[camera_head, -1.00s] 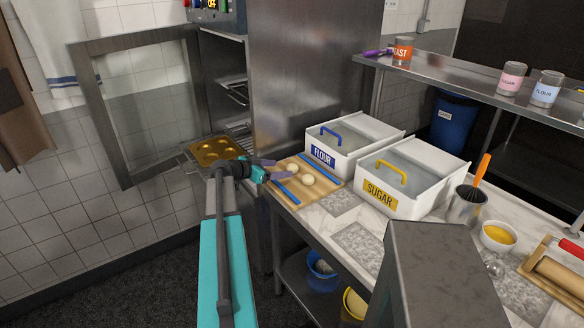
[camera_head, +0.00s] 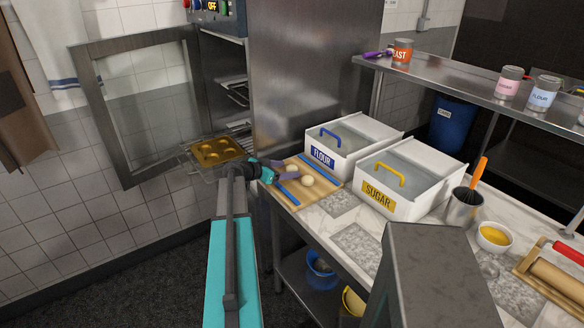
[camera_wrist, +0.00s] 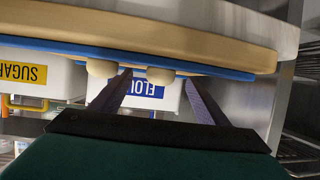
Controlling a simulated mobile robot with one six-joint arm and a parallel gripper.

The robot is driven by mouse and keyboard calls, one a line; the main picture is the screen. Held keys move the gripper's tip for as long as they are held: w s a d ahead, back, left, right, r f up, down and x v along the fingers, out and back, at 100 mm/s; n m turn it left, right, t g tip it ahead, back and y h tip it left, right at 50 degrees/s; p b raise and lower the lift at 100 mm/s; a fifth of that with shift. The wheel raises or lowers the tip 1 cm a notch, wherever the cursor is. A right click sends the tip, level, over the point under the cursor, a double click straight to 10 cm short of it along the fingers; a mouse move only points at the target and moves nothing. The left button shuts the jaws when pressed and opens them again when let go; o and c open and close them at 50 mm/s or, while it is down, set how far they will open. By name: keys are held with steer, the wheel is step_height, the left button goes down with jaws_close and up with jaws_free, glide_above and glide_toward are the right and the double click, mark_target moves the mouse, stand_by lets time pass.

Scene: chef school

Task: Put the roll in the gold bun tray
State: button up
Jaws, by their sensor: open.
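Two pale rolls lie on the wooden board; one (camera_head: 293,168) is close to my gripper's fingers and the other (camera_head: 308,181) is a little nearer and to the right. My gripper (camera_head: 286,170) is open and low over the board. In the wrist view, which is upside down, one roll (camera_wrist: 160,76) shows between the two open fingers (camera_wrist: 160,81), and the other roll (camera_wrist: 100,68) is outside the left finger. Whether the fingers touch a roll I cannot tell. The gold bun tray (camera_head: 230,152) sits on the oven rack, left of the board.
The wooden board (camera_head: 283,198) has blue strips along its sides. White flour (camera_head: 313,147) and sugar (camera_head: 365,178) bins stand right behind it. The glass oven door (camera_head: 140,105) hangs open at left. A steel wall (camera_head: 310,60) rises behind the board.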

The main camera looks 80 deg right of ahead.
steer(key=shift+s+d+f, duration=0.25)
steer(key=shift+s+d, duration=0.15)
steer(key=shift+d, duration=0.05)
steer(key=shift+c, duration=0.5)
steer(key=c, duration=1.1)
steer(key=shift+r, duration=0.1)
steer(key=shift+r+b, duration=0.7)
steer(key=shift+r, duration=0.3)
steer(key=shift+w+a+r+b, duration=0.3)
steer(key=shift+r+b, duration=0.25)
steer(key=w+a+b, duration=0.1)
steer(key=w+a, duration=0.2)
steer(key=w+a+r+b, duration=0.1)
steer(key=w+a+b, duration=0.1)
steer(key=w+a, duration=0.2)
steer(key=w+a+b, duration=0.2)
steer(key=w+a, duration=0.1)
steer(key=w, duration=0.1)
steer(key=shift+w+a+r, duration=0.1)
steer(key=shift+a+r, duration=0.05)
steer(key=shift+r, duration=0.25)
